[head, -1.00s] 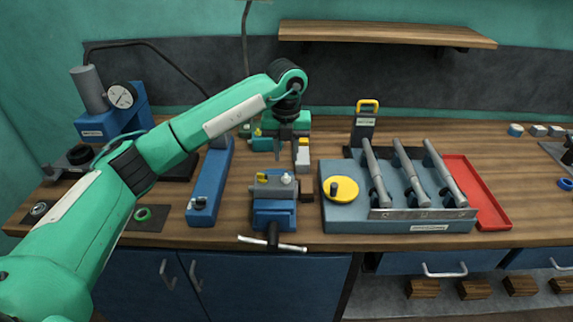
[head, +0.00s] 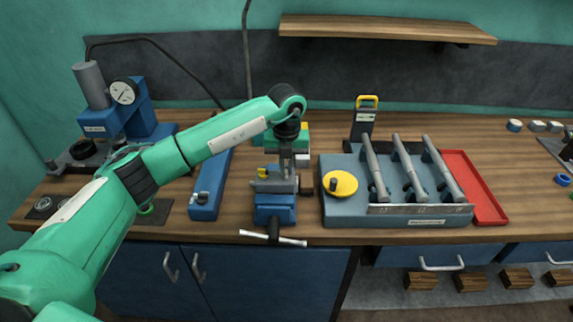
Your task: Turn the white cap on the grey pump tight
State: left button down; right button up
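The grey pump (head: 266,185) sits in the jaws of the blue vise (head: 273,208) at the bench's front middle. A small yellow part (head: 262,172) shows on the pump's left top. My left gripper (head: 286,174) points straight down over the right part of the pump, with its fingertips at the pump's top. The white cap is hidden behind the gripper, so I cannot tell whether the fingers touch or hold it. My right gripper is out of view.
A blue-grey fixture (head: 345,211) with a yellow disc (head: 340,184) and several grey handles stands right of the vise. A red tray (head: 474,187) lies beyond it. The vise's T-handle (head: 290,241) sticks out past the front edge. A long blue tool (head: 207,193) lies left.

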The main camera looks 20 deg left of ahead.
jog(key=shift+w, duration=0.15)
pick_arm(q)
jog(key=m+b, duration=0.2)
jog(key=b, duration=0.1)
jog(key=shift+f, duration=0.2)
jog(key=m+b, duration=0.3)
jog(key=m, duration=0.1)
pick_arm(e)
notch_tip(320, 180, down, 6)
pick_arm(q)
jog(key=m+b, duration=0.3)
jog(key=shift+m, duration=0.3)
jog(key=m+b, duration=0.2)
jog(key=m, duration=0.2)
jog(key=shift+r+b, duration=0.1)
jog(key=shift+b, duration=0.3)
jog(key=m+b, duration=0.1)
jog(key=m, duration=0.2)
jog(key=shift+m, duration=0.4)
jog(key=shift+r+m+b, duration=0.1)
jog(key=shift+m+b, duration=0.4)
jog(key=shift+m, duration=0.9)
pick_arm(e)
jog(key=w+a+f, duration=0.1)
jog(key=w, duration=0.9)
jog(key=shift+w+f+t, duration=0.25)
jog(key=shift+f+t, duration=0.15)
